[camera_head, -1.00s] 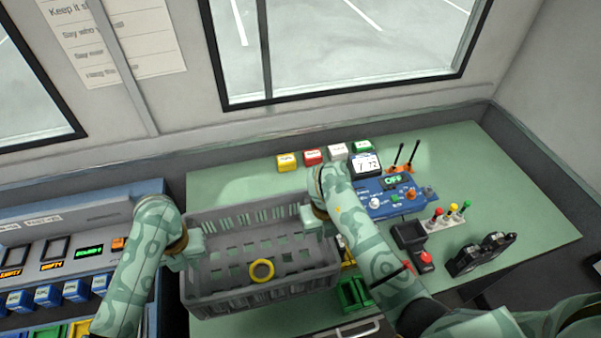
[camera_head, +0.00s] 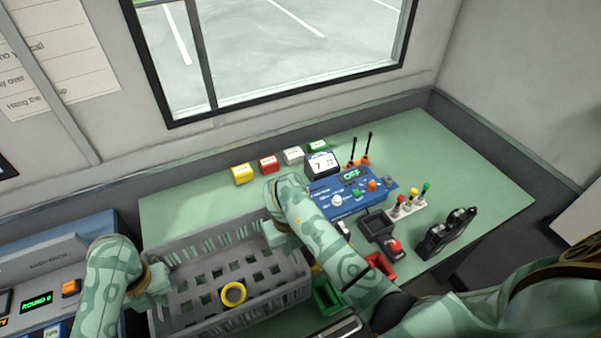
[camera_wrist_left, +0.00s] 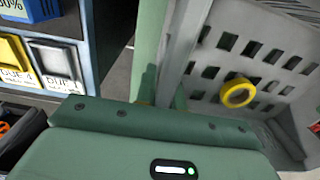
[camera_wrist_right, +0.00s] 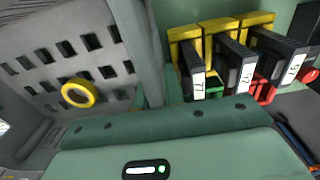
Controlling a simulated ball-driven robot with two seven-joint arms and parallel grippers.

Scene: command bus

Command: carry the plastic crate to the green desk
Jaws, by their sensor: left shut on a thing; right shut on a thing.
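The grey plastic crate (camera_head: 195,303) is held between my two arms at the front left of the green desk (camera_head: 185,207). A yellow ring (camera_head: 233,293) lies in the crate; it also shows in the left wrist view (camera_wrist_left: 238,93) and the right wrist view (camera_wrist_right: 78,93). My left gripper (camera_head: 160,284) is shut on the crate's left side wall. My right gripper (camera_head: 277,232) is shut on its right side wall. The fingertips are mostly hidden. I cannot tell whether the crate's base touches the desk.
Yellow (camera_head: 242,174), red (camera_head: 268,164), white and green blocks stand along the desk's back. A blue console (camera_head: 50,270) stands left. The desk's back left is bare.

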